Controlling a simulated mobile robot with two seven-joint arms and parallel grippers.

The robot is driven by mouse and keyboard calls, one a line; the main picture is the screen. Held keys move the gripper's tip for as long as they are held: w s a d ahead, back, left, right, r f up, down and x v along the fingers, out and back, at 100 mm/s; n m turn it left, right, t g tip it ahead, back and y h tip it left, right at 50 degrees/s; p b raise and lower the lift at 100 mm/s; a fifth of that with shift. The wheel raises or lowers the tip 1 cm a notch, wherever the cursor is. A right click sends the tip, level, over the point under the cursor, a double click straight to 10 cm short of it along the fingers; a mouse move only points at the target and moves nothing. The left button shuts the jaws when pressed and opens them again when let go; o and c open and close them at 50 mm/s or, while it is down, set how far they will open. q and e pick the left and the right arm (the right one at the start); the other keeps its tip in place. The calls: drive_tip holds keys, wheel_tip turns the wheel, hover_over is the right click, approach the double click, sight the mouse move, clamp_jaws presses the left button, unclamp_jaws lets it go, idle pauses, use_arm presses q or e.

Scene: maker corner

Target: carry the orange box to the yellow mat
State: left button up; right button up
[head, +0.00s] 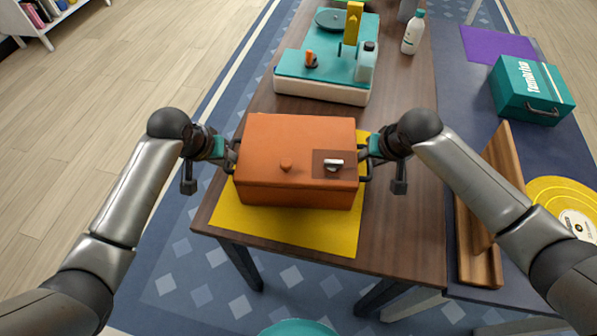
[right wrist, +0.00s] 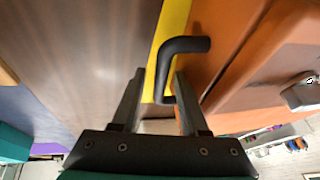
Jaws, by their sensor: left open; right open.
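The orange box (head: 300,188) sits upright on the yellow mat (head: 290,230), towards its far part, with mat showing in front and at the left. It has a dark handle on each side. My left gripper (head: 228,154) is at the left handle, open; the box edge partly hides its fingers. My right gripper (head: 369,153) is at the right handle. In the right wrist view its open fingers (right wrist: 160,88) stand on either side of the black handle (right wrist: 184,45), and the box (right wrist: 250,60) lies to the right of it.
The mat lies at the near end of a brown table (head: 400,225). Behind the box stands a teal and white machine (head: 325,90), with a white bottle (head: 413,33) further back. To the right are a wooden stand (head: 480,270), a yellow record (head: 560,190) and a teal case (head: 530,92).

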use_arm(q)
drive_tip(key=shift+d, duration=0.1)
use_arm(e)
drive_tip(key=shift+a, duration=0.1)
use_arm(q)
drive_tip(key=v, duration=0.8)
use_arm(e)
drive_tip(key=v, duration=1.2)
